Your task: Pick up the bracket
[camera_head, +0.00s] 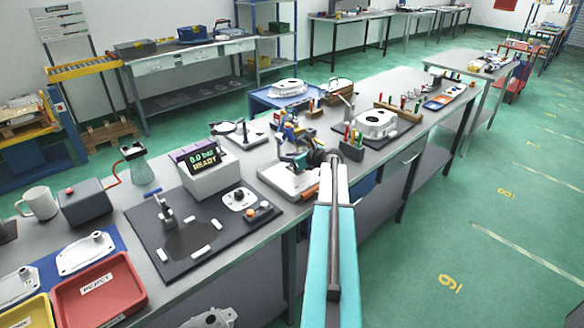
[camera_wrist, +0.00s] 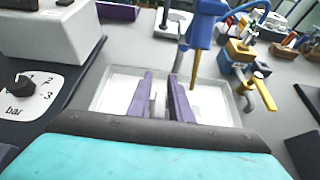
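Two flat pale-metal castings that look like brackets lie on a blue mat at the left of the bench in the head view: one bracket (camera_head: 86,252) behind the red tray, another (camera_head: 16,287) at the left edge. In the wrist view my gripper (camera_wrist: 160,78) has two purple fingers with a gap between them, over a shallow white tray (camera_wrist: 118,92). I make out no bracket between the fingers. My gripper is far to the right of the brackets; its fingers are hard to make out in the head view.
A red reject tray (camera_head: 100,292) and a yellow tray (camera_head: 28,312) stand in front of the brackets. A grey pressure unit (camera_head: 207,172) stands on a dark mat (camera_head: 190,262). A blue-and-yellow fixture (camera_wrist: 240,52) and a blue-and-gold tool (camera_wrist: 203,30) stand close to my gripper.

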